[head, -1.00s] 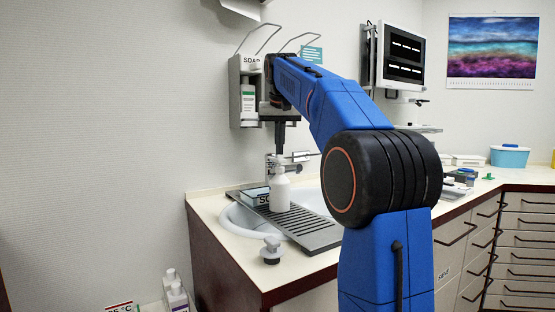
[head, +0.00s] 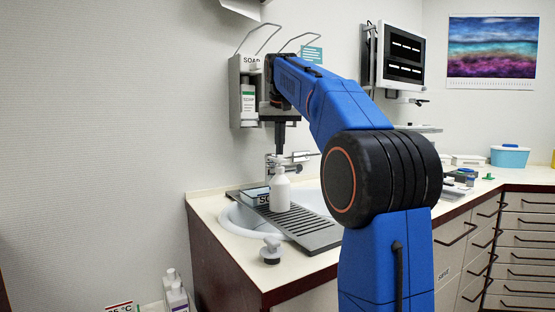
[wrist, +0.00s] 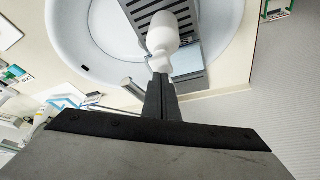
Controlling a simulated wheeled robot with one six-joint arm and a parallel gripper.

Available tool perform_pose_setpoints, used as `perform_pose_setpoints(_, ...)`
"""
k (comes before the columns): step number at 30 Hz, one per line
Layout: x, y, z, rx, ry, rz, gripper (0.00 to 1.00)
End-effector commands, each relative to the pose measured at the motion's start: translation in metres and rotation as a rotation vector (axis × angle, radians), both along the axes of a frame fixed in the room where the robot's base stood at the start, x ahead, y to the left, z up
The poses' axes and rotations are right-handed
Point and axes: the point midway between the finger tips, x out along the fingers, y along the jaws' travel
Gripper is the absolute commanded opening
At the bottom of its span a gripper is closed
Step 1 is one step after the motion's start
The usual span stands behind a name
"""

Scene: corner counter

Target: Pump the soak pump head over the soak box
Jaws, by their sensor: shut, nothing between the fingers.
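The soak pump is a white bottle (head: 280,190) standing upright on the slatted drain tray by the sink. It also shows in the wrist view (wrist: 162,32). Its pump head (wrist: 160,63) is largely at my fingertips. My gripper (head: 279,152) points straight down above the bottle, shut and empty. In the wrist view its closed fingers (wrist: 160,80) end at the pump head; I cannot tell whether they touch it.
The slatted drain tray (head: 312,232) spans the white sink basin (head: 240,217). A wall soap dispenser (head: 246,95) hangs behind my gripper, and a tap (head: 298,157) is close behind the bottle.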

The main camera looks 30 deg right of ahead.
Motion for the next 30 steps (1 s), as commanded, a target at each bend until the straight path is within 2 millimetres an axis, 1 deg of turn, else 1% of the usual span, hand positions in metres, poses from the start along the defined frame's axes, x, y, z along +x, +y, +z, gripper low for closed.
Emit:
perform_pose_setpoints(14,0.0,0.0,-0.001,0.0,0.0,0.0,0.0)
perform_pose_setpoints(27,0.0,0.0,-0.018,0.0,0.001,0.0,0.0)
perform_pose_setpoints(30,0.0,0.0,-0.018,0.0,0.0,0.0,0.0)
